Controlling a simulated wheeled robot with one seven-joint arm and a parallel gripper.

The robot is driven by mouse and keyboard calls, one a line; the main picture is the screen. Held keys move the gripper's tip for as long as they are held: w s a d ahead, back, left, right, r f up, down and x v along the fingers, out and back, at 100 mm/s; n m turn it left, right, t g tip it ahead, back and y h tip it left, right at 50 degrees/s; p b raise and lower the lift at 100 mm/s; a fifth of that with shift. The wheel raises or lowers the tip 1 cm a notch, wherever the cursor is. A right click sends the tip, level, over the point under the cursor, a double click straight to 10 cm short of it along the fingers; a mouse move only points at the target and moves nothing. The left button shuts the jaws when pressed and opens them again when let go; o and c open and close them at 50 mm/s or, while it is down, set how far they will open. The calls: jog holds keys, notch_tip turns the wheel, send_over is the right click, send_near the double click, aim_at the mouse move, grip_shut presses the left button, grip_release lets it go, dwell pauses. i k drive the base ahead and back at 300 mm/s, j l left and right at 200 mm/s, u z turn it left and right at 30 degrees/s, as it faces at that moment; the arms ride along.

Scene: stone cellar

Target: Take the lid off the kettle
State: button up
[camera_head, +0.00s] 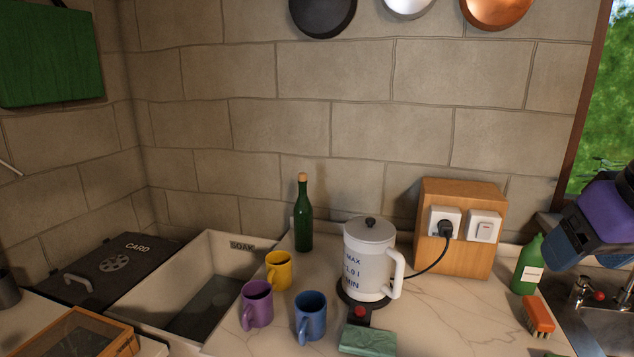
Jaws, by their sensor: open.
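The kettle (367,265) is a white, jug-shaped one and stands upright on a dark round base on the pale marble counter. Part of my arm shows in purple and blue at the right edge, apart from the kettle. I make out no fingers of my gripper.
A green bottle (304,218), yellow mug (279,271), purple mug (257,304) and blue mug (310,317) stand left of the kettle. A green cloth (367,340) lies in front. Right are a wooden socket box (465,255) with the cord, a green soap bottle (528,266) and a brush (538,315).

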aim_at(367, 229)
jog(key=i+j+z, duration=0.15)
jog(key=j, duration=0.2)
jog(key=i+j+z, duration=0.1)
jog(key=j, duration=0.3)
jog(key=i+j+z, duration=0.15)
jog(key=j, duration=0.25)
jog(key=j+z, duration=0.1)
jog(key=j, duration=0.3)
jog(key=i, duration=0.1)
